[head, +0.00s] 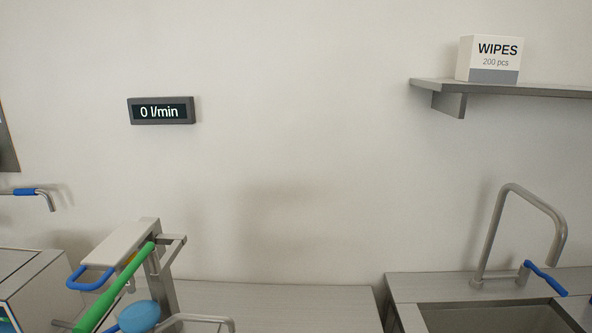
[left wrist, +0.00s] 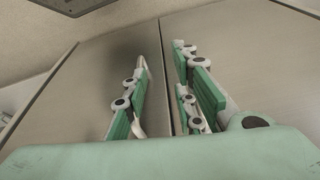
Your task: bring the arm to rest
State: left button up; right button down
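My left gripper (left wrist: 162,54) shows in the left wrist view. Its two green-padded fingers stand apart with nothing between them. A grey surface with a dark seam (left wrist: 168,60) lies behind the fingers. Neither gripper nor arm can be made out in the head view. My right gripper is in neither view.
A machine with a blue loop handle (head: 90,279), green bar (head: 118,284) and blue disc (head: 139,317) stands at lower left. A sink (head: 500,318) with a tap (head: 490,232) is at right. Grey counter (head: 290,302) between them is clear. A shelf (head: 500,89) holds wipes (head: 489,59). A display (head: 161,111) reads 0 l/min.

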pick_arm(q)
jog(key=s+a+f+b, duration=0.1)
jog(key=s+f, duration=0.8)
jog(key=f, duration=0.4)
jog(key=s+a+f+g+b, duration=0.1)
jog(key=s+a+f+b, duration=0.1)
jog(key=s+f, duration=0.7)
notch_tip(320, 180, down, 4)
jog(key=shift+s+g, duration=0.15)
jog(key=shift+g, duration=0.15)
